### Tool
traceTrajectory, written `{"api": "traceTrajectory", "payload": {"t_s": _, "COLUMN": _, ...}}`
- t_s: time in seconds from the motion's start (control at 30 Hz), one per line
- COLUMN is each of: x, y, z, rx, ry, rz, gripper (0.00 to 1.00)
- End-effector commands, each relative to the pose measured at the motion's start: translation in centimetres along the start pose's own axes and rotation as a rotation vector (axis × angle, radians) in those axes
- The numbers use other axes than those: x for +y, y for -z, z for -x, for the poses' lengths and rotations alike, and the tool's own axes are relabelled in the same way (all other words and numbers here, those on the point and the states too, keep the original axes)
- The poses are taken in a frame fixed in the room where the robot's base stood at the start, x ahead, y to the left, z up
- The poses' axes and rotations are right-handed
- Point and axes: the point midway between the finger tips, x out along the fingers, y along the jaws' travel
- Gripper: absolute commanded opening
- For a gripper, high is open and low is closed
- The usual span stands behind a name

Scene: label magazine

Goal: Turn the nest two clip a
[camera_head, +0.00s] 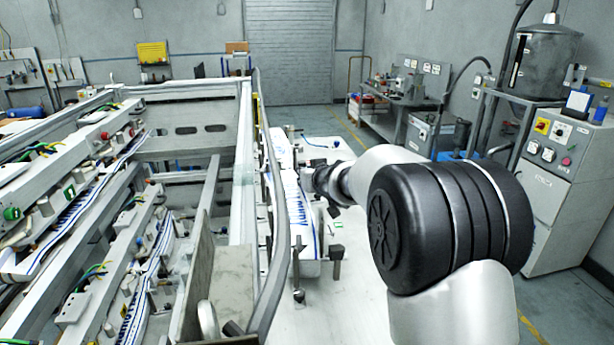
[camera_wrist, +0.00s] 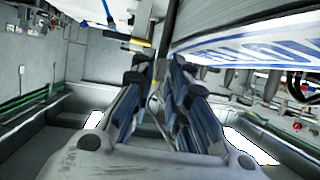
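My gripper (camera_head: 324,182) is at the right side of the label magazine, beside a stack of white labels with blue print (camera_head: 291,190); my arm partly hides it in the head view. In the wrist view my gripper (camera_wrist: 158,68) has its two dark fingers close together, with a narrow gap and a thin grey edge between the tips. I cannot tell whether they touch that edge. A small dark clip-like part with a yellow piece (camera_wrist: 137,43) is just beyond the tips. Dark knobs on posts (camera_head: 336,252) stand by the stack. No marking shows which part is nest two clip a.
A curved metal rail (camera_head: 271,190) runs along the magazine, left of my gripper. Long label channels with cables and buttons (camera_head: 75,190) fill the left. A grey control cabinet (camera_head: 560,150) stands at right. Open floor shows behind the magazine.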

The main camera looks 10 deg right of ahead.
Motion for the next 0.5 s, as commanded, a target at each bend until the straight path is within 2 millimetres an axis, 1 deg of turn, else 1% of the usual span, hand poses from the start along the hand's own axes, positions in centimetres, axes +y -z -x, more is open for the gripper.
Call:
{"api": "traceTrajectory", "payload": {"t_s": 0.03, "x": 0.00, "y": 0.00, "z": 0.01, "rx": 0.000, "ry": 0.000, "rz": 0.000, "gripper": 0.09}}
{"api": "traceTrajectory", "payload": {"t_s": 0.17, "x": 0.01, "y": 0.00, "z": 0.02, "rx": 0.000, "ry": 0.000, "rz": 0.000, "gripper": 0.00}}
{"api": "traceTrajectory", "payload": {"t_s": 0.5, "x": 0.02, "y": 0.01, "z": 0.03, "rx": 0.000, "ry": 0.001, "rz": 0.000, "gripper": 0.00}}
